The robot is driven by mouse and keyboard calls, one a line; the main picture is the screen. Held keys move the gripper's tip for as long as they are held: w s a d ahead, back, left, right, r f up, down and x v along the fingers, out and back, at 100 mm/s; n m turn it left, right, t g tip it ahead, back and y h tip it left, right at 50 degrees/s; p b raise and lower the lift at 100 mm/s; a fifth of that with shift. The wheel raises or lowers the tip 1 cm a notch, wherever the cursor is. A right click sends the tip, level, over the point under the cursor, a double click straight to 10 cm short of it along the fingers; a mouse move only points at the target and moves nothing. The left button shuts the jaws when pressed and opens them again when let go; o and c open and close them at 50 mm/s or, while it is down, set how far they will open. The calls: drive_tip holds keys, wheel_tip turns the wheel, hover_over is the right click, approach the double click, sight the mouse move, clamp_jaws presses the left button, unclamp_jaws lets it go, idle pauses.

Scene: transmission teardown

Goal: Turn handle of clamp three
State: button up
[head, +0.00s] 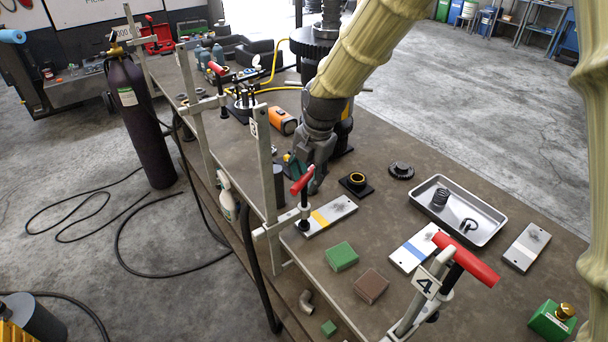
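The clamp with a number plate (254,128) stands at the near left edge of the table, with a tall grey bar and a lower arm. Its digit is too small to read surely, but it is the clamp before the one marked 4. Its red handle (302,181) sits tilted on top of a dark screw. My gripper (308,180) hangs pointing down just behind and beside this red handle. The handle overlaps its fingertips in the picture, so I cannot tell whether they touch. The finger gap is not clear.
Clamp 4 (426,283) with a red handle stands at the front right. A metal tray (472,235) with parts, marked plates (330,215), a green block (341,256) and a brown block (371,286) lie on the table. Another red-handled clamp (217,69) is farther back.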

drive_tip(key=shift+w+r+p, duration=0.15)
drive_tip(key=shift+r+p, duration=0.2)
drive_tip(key=shift+p, duration=0.05)
wheel_tip(320, 180, up, 11)
drive_tip(key=s+d+p, duration=0.1)
drive_tip(key=d+p, duration=0.1)
drive_tip(key=p, duration=0.2)
drive_tip(key=shift+s+r, duration=0.15)
drive_tip(key=shift+r, duration=0.05)
idle(1.1)
idle(0.6)
wheel_tip(320, 180, up, 12)
drive_tip(key=s+d, duration=0.1)
drive_tip(key=d, duration=0.1)
drive_tip(key=shift+s, duration=0.15)
drive_tip(key=shift+f, duration=0.1)
drive_tip(key=shift+n, duration=0.4)
drive_tip(key=shift+w+a+f, duration=0.6)
drive_tip(key=shift+w+f, duration=0.05)
drive_tip(key=shift+f, duration=3.35)
drive_tip(key=shift+w+a+f, duration=0.55)
drive_tip(key=shift+w+f, duration=0.1)
drive_tip(key=shift+f, duration=3.35)
drive_tip(key=shift+w+a+f, duration=0.6)
drive_tip(key=shift+w+f, duration=0.05)
drive_tip(key=shift+f, duration=3.35)
